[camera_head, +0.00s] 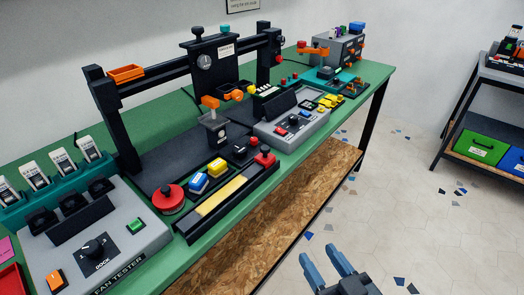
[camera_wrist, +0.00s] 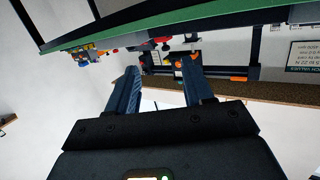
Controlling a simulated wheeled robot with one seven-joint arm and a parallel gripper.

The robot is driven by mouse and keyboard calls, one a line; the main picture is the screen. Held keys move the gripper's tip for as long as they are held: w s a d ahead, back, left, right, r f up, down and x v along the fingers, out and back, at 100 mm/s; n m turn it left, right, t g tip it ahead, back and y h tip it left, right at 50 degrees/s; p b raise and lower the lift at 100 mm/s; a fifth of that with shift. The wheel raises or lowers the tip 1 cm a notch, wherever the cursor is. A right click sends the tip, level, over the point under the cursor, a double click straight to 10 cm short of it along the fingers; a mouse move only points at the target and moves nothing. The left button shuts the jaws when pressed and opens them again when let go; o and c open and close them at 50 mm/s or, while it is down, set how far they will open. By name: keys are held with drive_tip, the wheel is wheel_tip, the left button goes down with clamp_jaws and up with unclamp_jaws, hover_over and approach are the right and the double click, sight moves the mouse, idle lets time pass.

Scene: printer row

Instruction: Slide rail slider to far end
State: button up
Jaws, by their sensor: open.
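A dark gantry stands on the green bench, with a dark horizontal rail (camera_head: 166,77) between two posts. A tall black carriage (camera_head: 222,68), with a round gauge and a small label, sits on the rail, nearer the right post. It looks like the rail slider, though I cannot be sure. An orange tray (camera_head: 126,73) sits at the rail's left end. Orange parts (camera_head: 211,102) show below the carriage. My gripper (camera_head: 318,254), with blue fingers, is open and empty, low in front of the bench and well away from the rail. Its spread fingers also show in the wrist view (camera_wrist: 159,67).
A fan tester (camera_head: 90,245) stands at the near left of the bench. A base with red and yellow controls (camera_head: 225,192) and a grey control box (camera_head: 292,128) line the front edge. A wooden lower shelf (camera_head: 262,215) lies below.

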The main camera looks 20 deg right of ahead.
drive_tip(key=w+b, duration=0.2)
drive_tip(key=w, duration=1)
drive_tip(key=n+t+y+b, duration=0.1)
drive_tip(key=n+y+b, duration=0.1)
approach(268, 150)
drive_tip(key=w, duration=0.5)
drive_tip(key=shift+w+a+f, duration=0.15)
drive_tip(key=shift+a+f, duration=0.05)
drive_tip(key=shift+a, duration=0.1)
drive_tip(key=shift+w+a+p, duration=0.25)
drive_tip(key=shift+w+p, duration=0.1)
drive_tip(key=shift+w, duration=1.6)
drive_tip(key=shift+w+a+p, duration=0.2)
drive_tip(key=shift+w+p, duration=0.1)
drive_tip(key=shift+w, duration=1.6)
drive_tip(key=shift+c, duration=0.4)
clamp_jaws()
